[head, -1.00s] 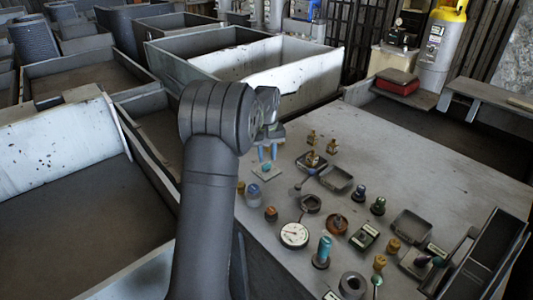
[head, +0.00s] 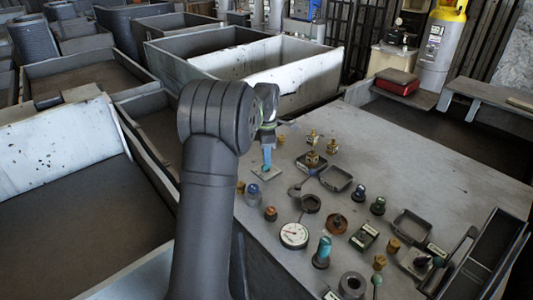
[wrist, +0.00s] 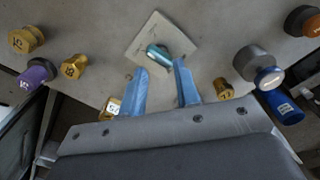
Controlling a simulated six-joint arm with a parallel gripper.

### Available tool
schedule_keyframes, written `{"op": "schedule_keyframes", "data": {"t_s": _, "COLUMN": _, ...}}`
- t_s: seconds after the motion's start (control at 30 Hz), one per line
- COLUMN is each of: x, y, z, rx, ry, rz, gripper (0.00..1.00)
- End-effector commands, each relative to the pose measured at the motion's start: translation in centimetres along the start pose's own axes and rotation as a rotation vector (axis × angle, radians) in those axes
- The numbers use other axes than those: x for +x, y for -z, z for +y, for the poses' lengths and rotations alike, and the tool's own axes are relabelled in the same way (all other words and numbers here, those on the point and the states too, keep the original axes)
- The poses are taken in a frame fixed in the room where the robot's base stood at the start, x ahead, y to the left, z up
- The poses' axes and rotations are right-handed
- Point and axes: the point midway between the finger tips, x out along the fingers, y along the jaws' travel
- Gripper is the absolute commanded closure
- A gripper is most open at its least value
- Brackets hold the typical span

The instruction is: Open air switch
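A switch with a short teal lever (wrist: 158,55) stands on a square pale plate (wrist: 162,38) in the upper middle of the wrist view. I take it for the air switch. In the head view the plate (head: 265,175) lies near the table's left edge. My gripper (wrist: 161,85) is open, its two blue fingers apart with the teal lever roughly between and just beyond their tips. In the head view my gripper (head: 267,160) points down just above the plate, and the fingers overlap. I cannot tell whether a finger touches the lever.
Purple (wrist: 36,74) and gold (wrist: 73,66) knobs lie left of the fingers; another gold knob (wrist: 223,88) and a blue knob (wrist: 270,78) lie right. A dial gauge (head: 294,235) and several fittings crowd the table's front. The table's back right (head: 430,170) is clear.

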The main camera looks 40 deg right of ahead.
Motion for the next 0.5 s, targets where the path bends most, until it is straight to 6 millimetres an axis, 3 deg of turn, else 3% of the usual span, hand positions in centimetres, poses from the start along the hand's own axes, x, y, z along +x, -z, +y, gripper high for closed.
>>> {"op": "schedule_keyframes", "data": {"t_s": 0.33, "x": 2.9, "y": 0.0, "z": -0.1, "rx": -0.017, "ry": 0.003, "rz": 0.001, "gripper": 0.71}}
{"op": "schedule_keyframes", "data": {"t_s": 0.5, "x": 3.1, "y": 0.0, "z": -0.1, "rx": -0.16, "ry": 0.007, "rz": 0.002, "gripper": 0.71}}
